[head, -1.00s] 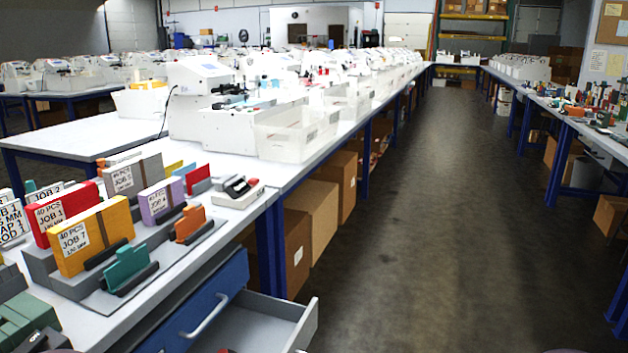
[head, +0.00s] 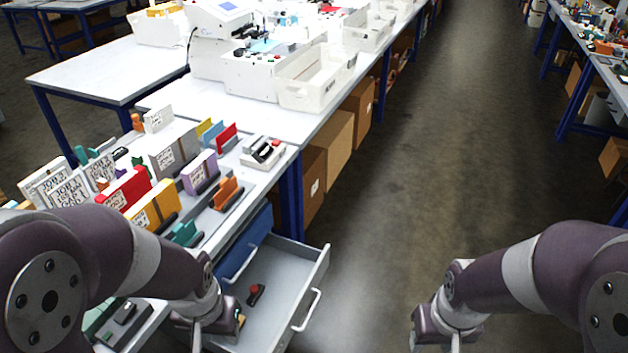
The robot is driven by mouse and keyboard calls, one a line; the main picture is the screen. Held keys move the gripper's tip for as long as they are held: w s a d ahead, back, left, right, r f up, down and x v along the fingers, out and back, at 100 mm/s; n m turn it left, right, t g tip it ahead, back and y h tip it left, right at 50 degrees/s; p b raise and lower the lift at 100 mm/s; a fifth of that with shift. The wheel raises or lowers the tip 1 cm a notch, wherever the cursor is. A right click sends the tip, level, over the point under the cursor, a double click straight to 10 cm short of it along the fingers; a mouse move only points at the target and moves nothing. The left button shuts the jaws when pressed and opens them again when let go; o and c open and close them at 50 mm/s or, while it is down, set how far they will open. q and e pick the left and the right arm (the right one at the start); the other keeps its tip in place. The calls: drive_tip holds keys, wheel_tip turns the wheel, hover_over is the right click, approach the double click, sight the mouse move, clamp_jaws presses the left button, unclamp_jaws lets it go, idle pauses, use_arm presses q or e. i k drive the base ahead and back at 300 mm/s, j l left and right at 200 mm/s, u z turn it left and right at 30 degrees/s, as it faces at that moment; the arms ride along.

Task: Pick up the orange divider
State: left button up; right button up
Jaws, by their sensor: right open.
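The orange divider (head: 227,191) stands upright in a dark slotted holder near the front edge of the white table, in the head view. It is right of the purple JOB box and beyond the teal divider (head: 184,234). My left gripper (head: 207,338) is low in the picture, over the near part of the open drawer, well apart from the orange divider. Its fingers are partly cut off, so I cannot tell its opening. My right gripper (head: 446,343) is open over the aisle floor, far from the table, its tips cut off by the lower edge.
A grey drawer (head: 318,262) stands open below the table, with a small red and black object (head: 255,292) inside. Yellow (head: 160,203), red (head: 124,192) and purple (head: 199,170) boxes crowd the divider. A white switch unit (head: 263,152) stands behind. The aisle is clear.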

sight(226, 190)
drive_tip(key=u, duration=0.9)
